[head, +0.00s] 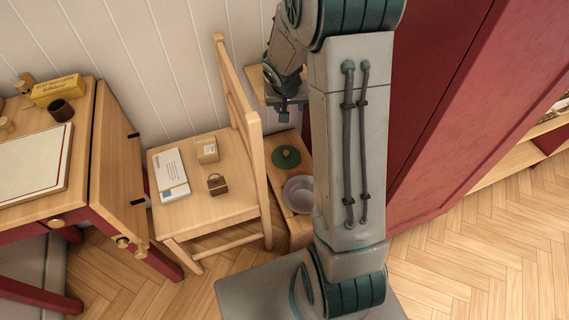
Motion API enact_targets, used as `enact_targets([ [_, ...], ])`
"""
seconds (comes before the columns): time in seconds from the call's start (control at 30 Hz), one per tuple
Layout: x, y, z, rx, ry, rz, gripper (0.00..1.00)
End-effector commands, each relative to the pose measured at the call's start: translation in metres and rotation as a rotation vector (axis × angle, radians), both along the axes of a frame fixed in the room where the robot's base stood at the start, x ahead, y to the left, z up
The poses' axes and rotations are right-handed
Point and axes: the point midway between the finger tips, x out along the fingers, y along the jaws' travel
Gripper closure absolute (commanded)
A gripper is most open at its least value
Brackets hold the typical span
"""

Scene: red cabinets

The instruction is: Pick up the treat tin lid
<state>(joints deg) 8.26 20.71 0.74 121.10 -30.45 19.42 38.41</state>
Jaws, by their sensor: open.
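The treat tin lid looks to be the green round disc with a small wooden knob (286,157). It lies flat on a low wooden surface (300,232) between the chair and the red cabinet. A round grey open container (299,194), perhaps the tin, sits just in front of it, partly hidden by my arm. My gripper (284,115) is open above and behind the lid in the picture, apart from it. Its fingers are small and dark here, and I see nothing between them.
A wooden chair (210,212) left of the lid holds a white packet (171,174), a small box (207,150) and a brown bag-like item (217,184). Its tall back stands close to the lid. A wooden shelf (262,84) is behind my gripper. A red cabinet (430,110) stands right.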

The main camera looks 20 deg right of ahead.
Motion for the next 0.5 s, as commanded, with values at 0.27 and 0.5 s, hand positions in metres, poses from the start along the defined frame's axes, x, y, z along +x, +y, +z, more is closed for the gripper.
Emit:
enact_targets([
  [0.27, 0.037, -0.013, -0.149, 0.049, -0.020, -0.034, 0.52],
  [0.5, 0.049, -0.016, -0.203, 0.082, -0.030, -0.047, 0.52],
])
